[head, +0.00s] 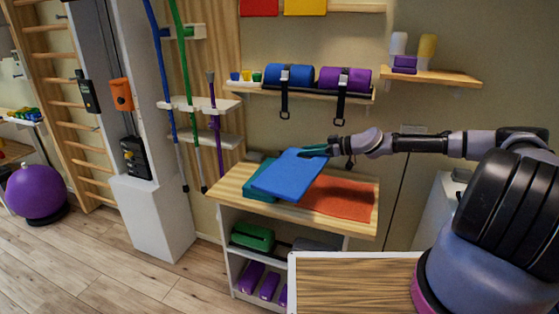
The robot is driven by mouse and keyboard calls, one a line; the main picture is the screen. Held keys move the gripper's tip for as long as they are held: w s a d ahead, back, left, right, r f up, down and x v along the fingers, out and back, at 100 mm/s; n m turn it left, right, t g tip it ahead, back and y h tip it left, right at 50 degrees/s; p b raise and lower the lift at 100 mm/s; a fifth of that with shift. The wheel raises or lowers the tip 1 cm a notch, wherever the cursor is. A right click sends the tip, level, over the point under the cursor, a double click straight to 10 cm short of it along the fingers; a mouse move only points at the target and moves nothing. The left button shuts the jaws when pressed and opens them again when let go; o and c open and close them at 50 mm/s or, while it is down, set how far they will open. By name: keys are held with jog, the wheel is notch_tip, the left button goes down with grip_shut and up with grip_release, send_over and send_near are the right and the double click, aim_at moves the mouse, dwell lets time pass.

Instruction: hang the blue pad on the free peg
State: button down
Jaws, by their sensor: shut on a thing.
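The blue pad (290,174) is a flat square, tilted, over the left part of the wooden shelf top. My gripper (322,151) is shut on its upper right edge, reaching in from the right. The pad partly covers a teal pad (259,190) lying on the top; whether the two touch cannot be told. A red pad (258,6) and a yellow pad (305,6) show at the top edge of the picture, cut off. No free peg can be made out.
An orange mat (340,197) lies on the wooden shelf top (228,189). Above are a wall shelf (310,91) with blue and purple rolls and dangling straps, and a smaller shelf (450,77) at right. Poles stand in a rack (200,103) at left.

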jog(key=a+f+g, duration=0.1)
jog(key=a, duration=0.4)
jog(key=s+a+f+n+g, duration=0.1)
jog(key=a, duration=0.5)
jog(key=s+a+f+n+g, duration=0.1)
jog(key=a+f, duration=0.1)
jog(key=a, duration=0.4)
jog(key=shift+a+f+y, duration=0.1)
jog(key=shift+a+y, duration=0.1)
jog(key=shift+y, duration=0.1)
